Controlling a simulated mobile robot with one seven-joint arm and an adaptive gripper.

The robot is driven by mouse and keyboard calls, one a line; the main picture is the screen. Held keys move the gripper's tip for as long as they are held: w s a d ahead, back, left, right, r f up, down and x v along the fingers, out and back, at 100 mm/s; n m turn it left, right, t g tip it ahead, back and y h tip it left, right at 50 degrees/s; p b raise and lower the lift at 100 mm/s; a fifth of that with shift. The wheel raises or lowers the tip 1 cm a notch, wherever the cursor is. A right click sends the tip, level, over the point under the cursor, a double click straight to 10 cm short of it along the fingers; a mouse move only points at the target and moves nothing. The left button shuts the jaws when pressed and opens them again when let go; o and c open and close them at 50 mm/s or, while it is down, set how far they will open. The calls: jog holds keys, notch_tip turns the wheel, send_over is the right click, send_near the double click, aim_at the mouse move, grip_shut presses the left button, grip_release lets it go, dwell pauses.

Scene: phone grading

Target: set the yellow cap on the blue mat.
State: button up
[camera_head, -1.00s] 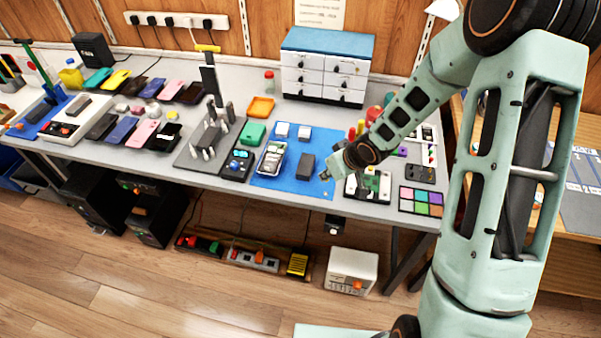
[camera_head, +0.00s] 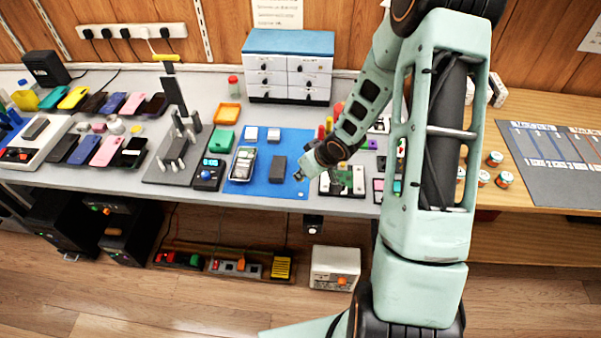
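The blue mat (camera_head: 297,145) lies near the front edge of the grey bench. It bears a phone-like device (camera_head: 242,163), two small pale blocks (camera_head: 251,133) and a dark grey block (camera_head: 277,168). My gripper (camera_head: 299,175) is at the mat's right edge, just right of the dark block. Its fingers are too small to tell open or shut, or whether they hold anything. I cannot pick out a yellow cap for certain. A yellow piece (camera_head: 165,57) tops a black upright on the grey fixture, left of the mat.
A blue-topped drawer unit (camera_head: 290,68) stands behind. An orange tray (camera_head: 227,114) and a green box (camera_head: 221,141) are left. Several phones lie further left. A wooden table (camera_head: 540,108) is at right.

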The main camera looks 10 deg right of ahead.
jog(key=shift+f+b, duration=2.9)
jog(key=shift+f, duration=0.4)
jog(key=shift+f, duration=0.4)
jog(key=o, duration=0.8)
jog(key=shift+o, duration=0.6)
jog(key=o, duration=0.3)
jog(key=shift+r+p, duration=0.65)
jog(key=shift+r, duration=0.05)
jog(key=shift+r+p, duration=3.25)
jog(key=shift+r, duration=0.2)
